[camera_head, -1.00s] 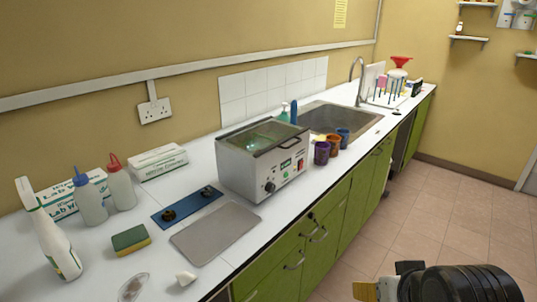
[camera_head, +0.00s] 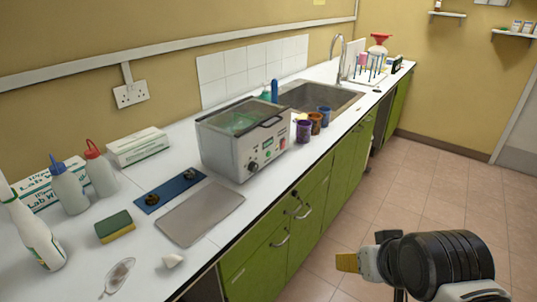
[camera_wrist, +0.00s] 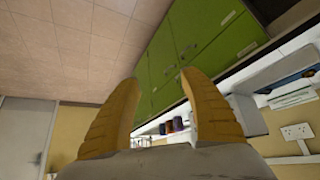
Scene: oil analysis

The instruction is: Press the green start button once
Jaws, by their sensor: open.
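The white ultrasonic-bath-like machine (camera_head: 240,136) stands on the counter in the head view, with a glassy lid on top and controls on its front. On that front are a dark knob (camera_head: 252,166), a small green spot (camera_head: 267,144) and a red switch (camera_head: 283,142). The green spot is too small to identify surely as the start button. My gripper (camera_head: 346,262) is at the lower right, over the floor and well apart from the machine. In the wrist view its two yellow fingers (camera_wrist: 160,100) are spread with nothing between them.
Purple, brown and blue cups (camera_head: 315,123) stand right of the machine, before the sink (camera_head: 318,98). A grey tray (camera_head: 200,214) and blue plate (camera_head: 170,190) lie to its left. Green cabinets (camera_head: 300,210) front the counter. The tiled floor (camera_head: 430,180) is clear.

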